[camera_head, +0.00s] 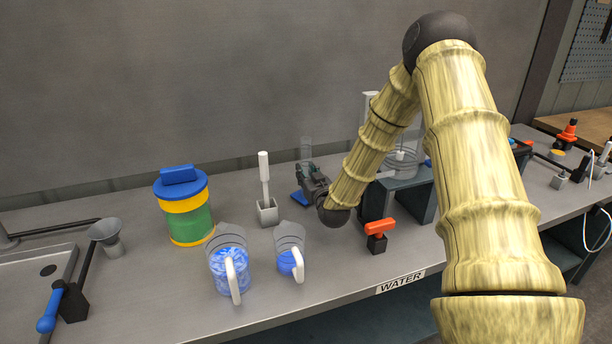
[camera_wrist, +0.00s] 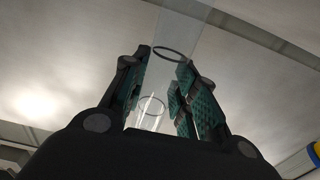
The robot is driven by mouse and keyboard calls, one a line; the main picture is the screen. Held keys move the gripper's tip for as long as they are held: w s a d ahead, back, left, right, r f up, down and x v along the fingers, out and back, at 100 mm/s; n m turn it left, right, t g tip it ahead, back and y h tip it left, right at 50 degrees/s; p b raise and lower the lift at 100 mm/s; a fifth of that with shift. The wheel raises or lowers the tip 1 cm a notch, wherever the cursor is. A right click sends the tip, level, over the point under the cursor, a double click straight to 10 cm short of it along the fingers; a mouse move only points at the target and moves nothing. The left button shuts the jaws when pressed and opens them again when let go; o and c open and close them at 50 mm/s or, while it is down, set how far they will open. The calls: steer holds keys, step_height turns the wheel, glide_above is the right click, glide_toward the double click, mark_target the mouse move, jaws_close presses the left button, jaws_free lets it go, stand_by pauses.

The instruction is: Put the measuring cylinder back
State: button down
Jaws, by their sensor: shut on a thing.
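The measuring cylinder is a clear, thin tube (camera_head: 306,147) with a blue foot (camera_head: 299,197), upright at the back of the bench in the head view. My gripper (camera_head: 308,178) is shut on it low on the tube, reaching in from the right. I cannot tell whether the foot touches the bench. In the wrist view the clear tube (camera_wrist: 151,112) shows between the two green-padded fingers of my gripper (camera_wrist: 163,90). The foot is not visible there.
Left of the cylinder stand a white-handled tool in a grey holder (camera_head: 267,212), two jugs with blue contents (camera_head: 230,262) (camera_head: 290,250) and a lidded green container (camera_head: 190,222). An orange-handled valve (camera_head: 378,236) is in front right. A raised grey stand (camera_head: 408,192) is behind my arm.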

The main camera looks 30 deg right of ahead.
steer(key=shift+f, duration=0.45)
steer(key=c, duration=1.1)
jaws_free()
steer(key=shift+f, duration=0.1)
steer(key=shift+r, duration=0.2)
steer(key=shift+s+a+f, duration=0.1)
steer(key=shift+s, duration=0.25)
steer(key=b+v, duration=0.1)
steer(key=v, duration=1)
steer(key=shift+s+a, duration=0.15)
steer(key=shift+s, duration=0.05)
